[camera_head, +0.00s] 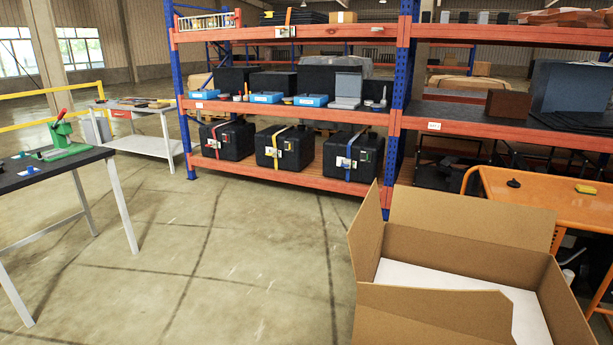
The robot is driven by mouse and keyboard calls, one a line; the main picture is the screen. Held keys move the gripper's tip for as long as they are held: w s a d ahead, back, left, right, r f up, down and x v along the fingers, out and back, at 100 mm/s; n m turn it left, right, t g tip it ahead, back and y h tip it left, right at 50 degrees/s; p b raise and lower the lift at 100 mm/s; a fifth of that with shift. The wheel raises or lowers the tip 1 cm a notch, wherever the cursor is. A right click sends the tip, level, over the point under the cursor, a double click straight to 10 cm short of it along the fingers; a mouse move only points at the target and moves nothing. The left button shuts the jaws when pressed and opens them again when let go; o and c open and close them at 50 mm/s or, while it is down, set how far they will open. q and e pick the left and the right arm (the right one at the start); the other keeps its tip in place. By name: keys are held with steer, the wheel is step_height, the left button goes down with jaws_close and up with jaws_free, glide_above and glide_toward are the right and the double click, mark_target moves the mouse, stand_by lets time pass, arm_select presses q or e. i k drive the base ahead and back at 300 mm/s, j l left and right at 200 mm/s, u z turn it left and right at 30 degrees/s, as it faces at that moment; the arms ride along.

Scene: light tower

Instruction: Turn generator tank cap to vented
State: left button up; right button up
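I cannot make out a generator or its tank cap for certain in the head view. A small black knob-like object (513,183) lies on the orange cart (545,208) at the right; I cannot tell what it is. Several black cases (284,148) with coloured straps stand on the low shelf of the rack. Neither of my grippers shows.
An open cardboard box (455,230) with a white sheet inside fills the lower right, in front of the orange cart. The storage rack (290,180) stands behind. A dark workbench (45,172) with a green press (65,138) is at left. The middle floor (220,255) is clear.

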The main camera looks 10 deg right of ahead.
mark_target(513, 183)
steer(key=i+j+u, duration=0.2)
steer(key=i+u, duration=0.15)
steer(key=i, duration=0.3)
steer(key=i+u, duration=0.3)
steer(key=i, duration=0.35)
steer(key=i+z, duration=0.25)
steer(key=i, duration=0.45)
steer(key=i+j+z, duration=0.25)
steer(key=i, duration=0.4)
steer(key=i+l+z, duration=0.2)
steer(key=i+z, duration=0.15)
steer(key=i, duration=0.15)
steer(key=i+z, duration=0.4)
steer(key=i+j+z, duration=0.15)
steer(key=i+z, duration=0.2)
steer(key=i, duration=0.25)
steer(key=i+z, duration=0.15)
steer(key=i, duration=0.75)
steer(key=i+j+z, duration=0.2)
steer(key=i, duration=0.65)
steer(key=i+z, duration=0.95)
steer(key=z, duration=0.2)
